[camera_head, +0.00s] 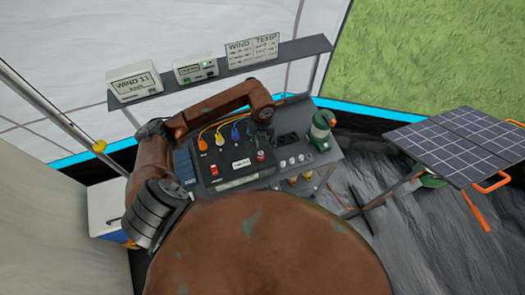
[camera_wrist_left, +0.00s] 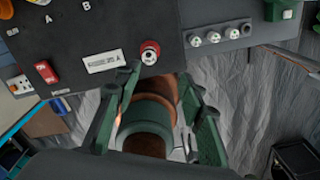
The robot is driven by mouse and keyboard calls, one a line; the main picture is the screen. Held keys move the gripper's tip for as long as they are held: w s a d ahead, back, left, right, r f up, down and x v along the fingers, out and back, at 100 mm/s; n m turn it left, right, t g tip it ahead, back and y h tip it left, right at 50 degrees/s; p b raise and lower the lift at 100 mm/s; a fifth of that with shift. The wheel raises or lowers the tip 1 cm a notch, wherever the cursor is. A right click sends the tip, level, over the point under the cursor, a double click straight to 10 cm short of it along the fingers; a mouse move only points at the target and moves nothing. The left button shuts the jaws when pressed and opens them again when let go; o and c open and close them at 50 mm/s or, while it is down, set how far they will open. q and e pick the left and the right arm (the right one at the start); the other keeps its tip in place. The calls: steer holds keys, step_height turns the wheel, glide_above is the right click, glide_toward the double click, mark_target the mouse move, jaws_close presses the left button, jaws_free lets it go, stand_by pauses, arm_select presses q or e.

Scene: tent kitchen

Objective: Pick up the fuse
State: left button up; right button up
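A small red-and-white round piece (camera_head: 261,155), which may be the fuse, stands on the black panel box (camera_head: 225,172). In the left wrist view the same piece (camera_wrist_left: 150,52) sits at the panel's front edge, just beyond my left fingertips. My left gripper (camera_head: 262,138) is above the right part of the panel, close to this piece. My right gripper is not in view.
Several silver round fittings (camera_wrist_left: 214,38) line the grey bench (camera_head: 318,160) to the right, with a green lantern-like device (camera_head: 321,125) behind. A red switch (camera_wrist_left: 46,72) and coloured cables are on the panel. A shelf (camera_head: 220,72) with labelled boxes stands behind; solar panels (camera_head: 460,145) stand right.

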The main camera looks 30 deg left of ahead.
mark_target(261, 153)
arm_select(q)
steer(key=shift+a+f, duration=0.2)
steer(key=shift+a, duration=0.3)
step_height(261, 153, down, 2)
steer(key=shift+s+f+p, duration=0.1)
steer(key=shift+f+p, duration=0.15)
steer(key=shift+p, duration=0.2)
steer(key=f, duration=0.1)
steer(key=f+p, duration=0.1)
steer(key=f, duration=0.1)
steer(key=shift+s+a+f, duration=0.15)
steer(key=shift+a+f, duration=0.05)
steer(key=shift+a, duration=0.05)
steer(key=shift+f, duration=0.7)
steer(key=shift+c, duration=0.4)
jaws_close()
